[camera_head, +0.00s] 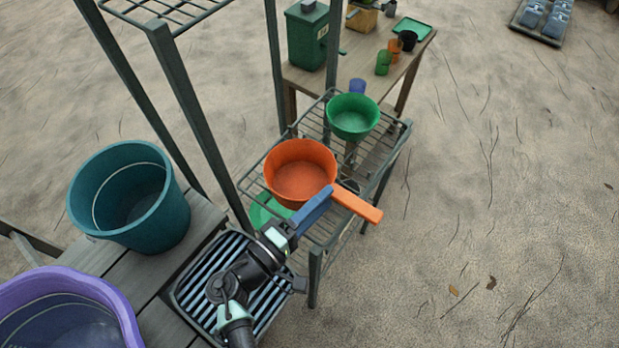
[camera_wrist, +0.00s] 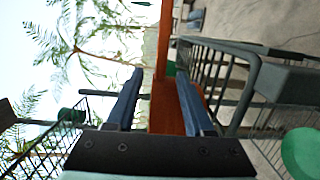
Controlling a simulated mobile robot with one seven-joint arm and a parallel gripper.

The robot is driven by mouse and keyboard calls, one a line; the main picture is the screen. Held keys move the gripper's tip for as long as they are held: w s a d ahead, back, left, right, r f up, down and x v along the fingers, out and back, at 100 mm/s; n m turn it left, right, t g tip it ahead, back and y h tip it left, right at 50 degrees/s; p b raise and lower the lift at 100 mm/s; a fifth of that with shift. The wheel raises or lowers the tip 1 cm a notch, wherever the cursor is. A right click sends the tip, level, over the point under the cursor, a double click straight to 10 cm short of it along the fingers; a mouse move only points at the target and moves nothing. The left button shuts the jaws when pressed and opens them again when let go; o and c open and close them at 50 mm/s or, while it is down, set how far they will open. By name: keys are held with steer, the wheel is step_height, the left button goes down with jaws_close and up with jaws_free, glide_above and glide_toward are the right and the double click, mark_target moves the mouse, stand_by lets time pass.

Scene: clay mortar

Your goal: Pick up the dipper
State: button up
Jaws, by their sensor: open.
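The dipper (camera_head: 302,172) looks like an orange round cup with a straight orange handle (camera_head: 358,204) pointing to the lower right. It rests on a wire shelf. My gripper (camera_head: 318,205) has blue fingers and is beside the cup, close to where the handle joins it. In the wrist view my gripper (camera_wrist: 160,75) is open, with the fingers apart. Part of the orange dipper (camera_wrist: 167,112) shows between and beyond them. I cannot tell whether either finger touches it. The near side of the cup is partly hidden by my gripper.
A green dish (camera_head: 265,212) is partly hidden below. A teal bucket (camera_head: 130,197) and a purple tub (camera_head: 70,283) are at left. A table (camera_head: 348,66) with cups stands behind. Open ground lies right.

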steer(key=shift+w+d, duration=0.5)
jaws_close()
